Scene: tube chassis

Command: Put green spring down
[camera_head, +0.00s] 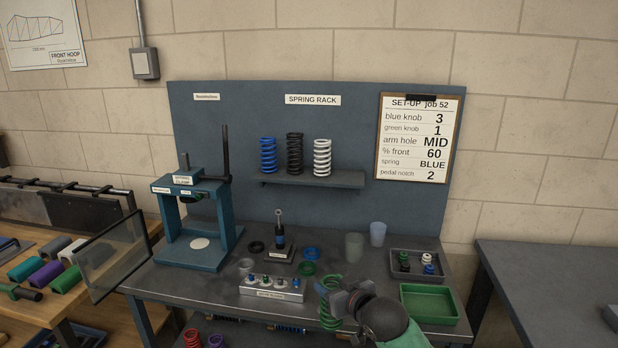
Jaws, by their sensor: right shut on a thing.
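The green spring (327,317) is near the front edge of the workbench, left of the green tray. My right gripper (338,302) is shut on it from the right, and my dark wrist and green sleeve cover part of the view there. The spring looks upright. I cannot tell whether its lower end touches the bench. On the spring rack shelf (312,181) stand a blue spring (268,155), a black spring (295,153) and a white spring (322,157). My left gripper is not in view.
A green tray (430,321) lies empty at the front right, with a grey tray (396,270) of small parts behind it. Two cups (354,246), a damper stand (280,247) and a knob block (272,289) stand nearby. A blue press (206,255) fills the left.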

